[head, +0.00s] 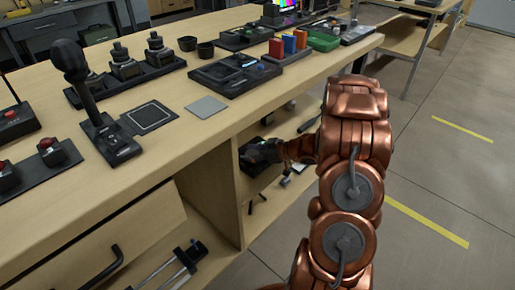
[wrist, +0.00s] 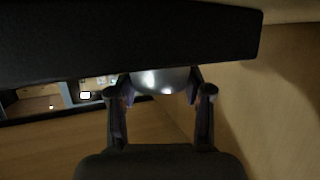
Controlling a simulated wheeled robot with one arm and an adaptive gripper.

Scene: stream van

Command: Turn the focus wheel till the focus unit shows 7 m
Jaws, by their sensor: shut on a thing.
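My gripper (head: 262,152) reaches into the open shelf space under the bench top in the head view. In the wrist view my gripper (wrist: 160,100) has its two fingers closed on the sides of a smooth grey rounded piece, which looks like the focus wheel (wrist: 160,80). A wide dark slab (wrist: 125,38) lies across the top of that view and hides part of the wheel; I cannot tell whether it is the focus unit. No metre reading is legible in either view.
The wooden bench top (head: 200,135) carries a black joystick (head: 90,95), a black panel (head: 235,75) and a grey square plate (head: 206,107). A pale wooden side wall (wrist: 270,90) is close on the right in the wrist view. Floor at right is clear.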

